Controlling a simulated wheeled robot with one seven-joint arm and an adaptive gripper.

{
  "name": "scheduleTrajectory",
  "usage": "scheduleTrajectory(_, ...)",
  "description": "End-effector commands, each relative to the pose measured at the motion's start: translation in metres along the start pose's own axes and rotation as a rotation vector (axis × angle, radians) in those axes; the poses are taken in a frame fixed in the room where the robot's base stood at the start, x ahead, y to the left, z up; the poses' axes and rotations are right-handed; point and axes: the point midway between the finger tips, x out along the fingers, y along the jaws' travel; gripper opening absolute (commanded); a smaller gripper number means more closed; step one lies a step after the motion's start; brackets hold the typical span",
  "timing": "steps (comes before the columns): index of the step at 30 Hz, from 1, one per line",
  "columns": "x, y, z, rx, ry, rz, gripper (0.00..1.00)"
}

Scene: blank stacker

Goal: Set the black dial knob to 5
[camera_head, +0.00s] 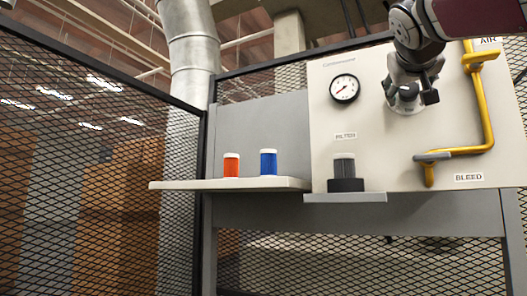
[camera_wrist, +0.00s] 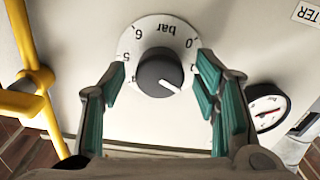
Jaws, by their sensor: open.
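The black dial knob (camera_wrist: 155,75) sits on a round white dial plate (camera_wrist: 130,44) marked "bar", which appears upside down in the wrist view. The numerals 0, 5 and 6 are readable; lower parts of the scale are hidden or unclear. The knob's white pointer line aims to the lower right of the picture, away from the 5 at left. My gripper (camera_wrist: 161,66) is open, with one green-padded finger on each side of the knob and visible gaps between. In the head view my gripper (camera_head: 408,92) covers the knob; part of the dial plate (camera_head: 405,106) shows.
The pale panel (camera_head: 330,115) carries a pressure gauge (camera_head: 344,88), left of the dial, and a yellow pipe with a lever (camera_head: 488,110), right of it. A dark-based filter (camera_head: 345,172) stands below. Orange (camera_head: 231,165) and blue (camera_head: 268,162) cartridges stand on a shelf (camera_head: 200,186).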

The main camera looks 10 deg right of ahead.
Motion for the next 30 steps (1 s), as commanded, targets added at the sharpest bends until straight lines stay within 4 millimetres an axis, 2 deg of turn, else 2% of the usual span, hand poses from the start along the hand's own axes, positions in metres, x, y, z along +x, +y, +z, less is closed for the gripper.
scheduleTrajectory(4, 0.0073, -0.0003, -0.0001, 0.000, 0.000, -0.001, 0.56)
scheduleTrajectory(12, 0.0082, -0.0003, 0.0003, 0.000, 0.000, -0.001, 0.56)
scheduleTrajectory(18, 0.0080, -0.0003, 0.0003, 0.000, 0.000, -0.001, 0.11)
scheduleTrajectory(19, 0.0080, -0.0003, 0.0003, 0.000, 0.000, -0.001, 0.08)
scheduleTrajectory(30, 0.0086, -0.0007, 0.0012, 0.047, 0.000, 0.000, 0.08)
